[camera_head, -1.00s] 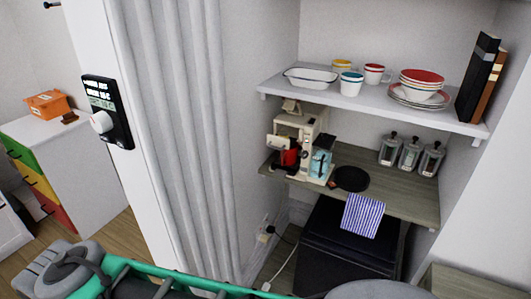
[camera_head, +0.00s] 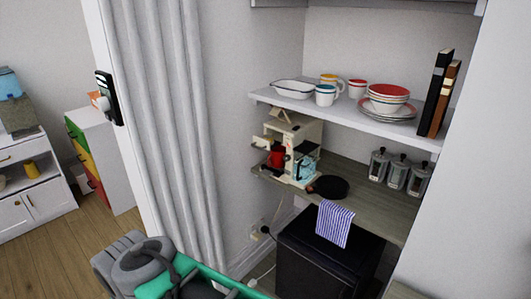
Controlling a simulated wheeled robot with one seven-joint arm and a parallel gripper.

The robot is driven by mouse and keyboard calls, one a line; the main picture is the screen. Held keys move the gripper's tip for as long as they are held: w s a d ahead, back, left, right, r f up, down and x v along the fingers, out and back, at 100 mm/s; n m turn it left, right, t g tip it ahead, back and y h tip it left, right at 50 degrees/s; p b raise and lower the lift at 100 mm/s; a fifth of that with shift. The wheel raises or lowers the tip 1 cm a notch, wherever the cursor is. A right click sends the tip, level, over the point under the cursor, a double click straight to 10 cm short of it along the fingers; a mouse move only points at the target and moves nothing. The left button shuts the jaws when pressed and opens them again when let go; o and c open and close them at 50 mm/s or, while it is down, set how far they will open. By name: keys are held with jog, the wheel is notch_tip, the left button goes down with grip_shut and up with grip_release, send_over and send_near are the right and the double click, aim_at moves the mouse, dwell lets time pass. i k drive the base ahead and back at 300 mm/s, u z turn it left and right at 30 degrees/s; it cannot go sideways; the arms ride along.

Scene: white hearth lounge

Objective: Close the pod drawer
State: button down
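No drawer that I can surely tell as the pod drawer shows. A cream coffee machine (camera_head: 292,143) stands on the lower wooden shelf in the alcove, with a red mug (camera_head: 276,157) at its front. A small light-blue item (camera_head: 305,168) is at its right side. At this size I cannot tell whether a drawer at the machine is open or shut. Part of my grey and green arm shows at the bottom left, well short of the shelves. My gripper's fingers are not in view.
An upper shelf (camera_head: 345,115) holds an enamel dish, mugs, stacked bowls and books. A black pan (camera_head: 328,187), a striped towel (camera_head: 335,222) and glass jars (camera_head: 397,172) are right of the machine. A black fridge (camera_head: 320,262) stands below. A curtain (camera_head: 165,110) borders the alcove's left.

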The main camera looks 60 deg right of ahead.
aim_at(264, 144)
jog(key=z, duration=0.9)
jog(key=i, duration=1)
